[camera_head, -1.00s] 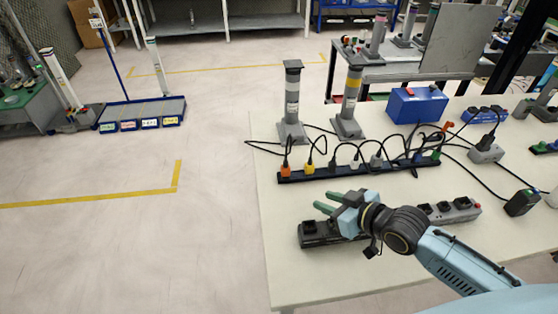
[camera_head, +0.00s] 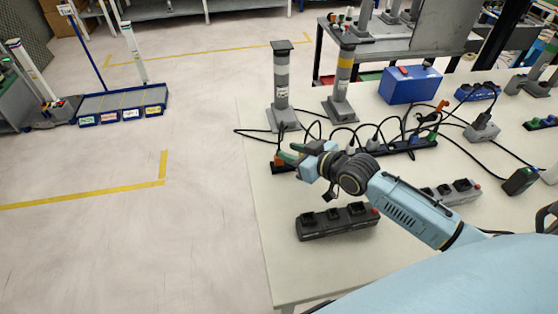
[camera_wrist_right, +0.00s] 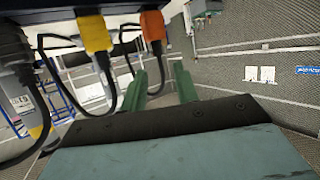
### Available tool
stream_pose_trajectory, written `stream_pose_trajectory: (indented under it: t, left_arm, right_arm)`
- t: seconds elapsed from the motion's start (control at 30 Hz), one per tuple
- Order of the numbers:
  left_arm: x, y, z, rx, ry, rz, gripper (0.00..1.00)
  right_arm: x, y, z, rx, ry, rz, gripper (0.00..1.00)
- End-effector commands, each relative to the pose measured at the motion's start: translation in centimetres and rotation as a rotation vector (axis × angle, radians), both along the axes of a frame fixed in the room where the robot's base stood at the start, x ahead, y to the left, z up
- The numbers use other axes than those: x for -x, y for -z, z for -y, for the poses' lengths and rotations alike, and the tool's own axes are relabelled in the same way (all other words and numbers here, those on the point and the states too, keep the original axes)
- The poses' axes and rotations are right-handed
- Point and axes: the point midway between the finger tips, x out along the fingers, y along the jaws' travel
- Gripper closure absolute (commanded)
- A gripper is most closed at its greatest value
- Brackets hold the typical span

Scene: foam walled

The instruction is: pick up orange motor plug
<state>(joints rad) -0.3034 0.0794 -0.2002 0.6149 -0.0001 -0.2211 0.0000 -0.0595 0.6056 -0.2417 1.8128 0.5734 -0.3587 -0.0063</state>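The orange motor plug (camera_head: 279,160) sits at the left end of the black plug rail (camera_head: 340,153) on the table, partly hidden by my gripper. In the right wrist view the orange plug (camera_wrist_right: 152,27) hangs upside down at the top, its black cable curving down. My right gripper (camera_head: 291,153) has its green fingers close to the plug. In the right wrist view the fingers (camera_wrist_right: 160,80) are apart with nothing held between them, and the plug appears just past the left fingertip. I cannot tell whether they touch. My left gripper is not in view.
A yellow plug (camera_wrist_right: 95,33) is beside the orange one. Two grey posts (camera_head: 282,85) (camera_head: 342,85) stand behind the rail, with loose black cables around them. A dark power strip (camera_head: 335,222) lies in front. A blue box (camera_head: 410,86) stands farther back.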

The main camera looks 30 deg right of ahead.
Motion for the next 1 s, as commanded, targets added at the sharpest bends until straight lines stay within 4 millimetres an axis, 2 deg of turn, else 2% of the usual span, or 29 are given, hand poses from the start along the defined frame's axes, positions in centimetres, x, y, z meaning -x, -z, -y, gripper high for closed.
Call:
stream_pose_trajectory:
  t: [0.1, 0.3, 0.43, 0.63, 0.67, 0.9, 1.0]
  left_arm:
    - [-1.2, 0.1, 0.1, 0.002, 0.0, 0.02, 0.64]
    - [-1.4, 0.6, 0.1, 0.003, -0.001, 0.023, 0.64]
    - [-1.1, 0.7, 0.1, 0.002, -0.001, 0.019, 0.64]
    - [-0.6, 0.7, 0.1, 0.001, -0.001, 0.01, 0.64]
    - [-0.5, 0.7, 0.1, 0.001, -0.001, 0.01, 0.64]
    - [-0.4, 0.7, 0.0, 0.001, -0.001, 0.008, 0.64]
    - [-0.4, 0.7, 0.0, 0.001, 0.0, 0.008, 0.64]
  right_arm:
    - [-1.4, 0.0, -0.5, -0.003, 0.002, 0.003, 0.7]
    - [-3.9, 0.8, -1.4, -0.002, 0.002, 0.0, 0.7]
    - [-4.6, 1.1, -1.7, 0.0, 0.001, 0.0, 0.7]
    - [-4.6, 1.1, -1.7, 0.001, 0.0, 0.0, 0.7]
    - [-4.6, 1.0, -1.7, 0.0, 0.0, 0.0, 0.71]
    - [-4.6, 1.1, -1.7, 0.0, 0.001, 0.0, 1.0]
    - [-4.6, 1.0, -1.7, 0.0, 0.001, 0.0, 1.0]
